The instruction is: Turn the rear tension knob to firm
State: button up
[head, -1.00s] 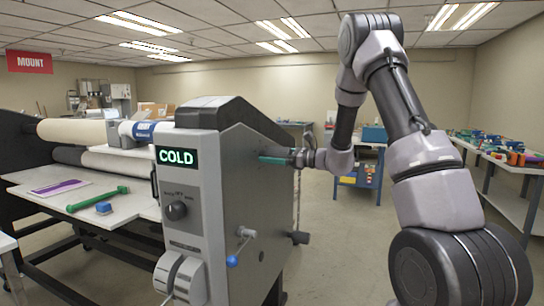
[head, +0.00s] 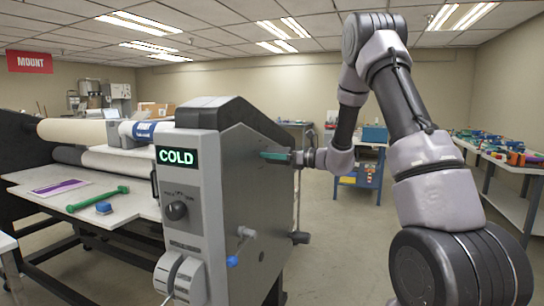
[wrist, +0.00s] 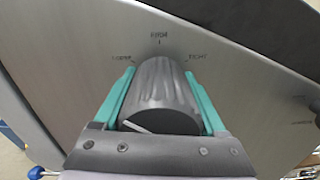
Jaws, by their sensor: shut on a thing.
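The rear tension knob (wrist: 160,92) is a dark grey ribbed cylinder on the laminator's grey side panel. Above it in the wrist view are marks: one at left that looks like LOOSE, FIRM at top centre and TIGHT at right. A white line on the knob's near face slants up to the left, on the loose side; its exact aim is hard to read. My gripper (wrist: 160,76) has its teal fingers on both sides of the knob, shut on it. In the head view my gripper (head: 274,156) meets the side panel and the knob is hidden.
The laminator (head: 245,190) has a lit COLD display (head: 177,157), a front dial (head: 176,210) and a blue-tipped crank (head: 233,261) low on its side. A blue cart (head: 360,170) and a bench with parts (head: 505,160) stand beyond. Floor right of the machine looks clear.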

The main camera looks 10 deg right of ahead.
jog(key=m, duration=0.5)
jog(key=shift+m, duration=2.6)
jog(key=o, duration=1.3)
jog(key=shift+d, duration=0.1)
jog(key=v, duration=1)
jog(key=shift+s+d, duration=0.15)
jog(key=shift+d, duration=0.15)
jog(key=shift+d, duration=0.1)
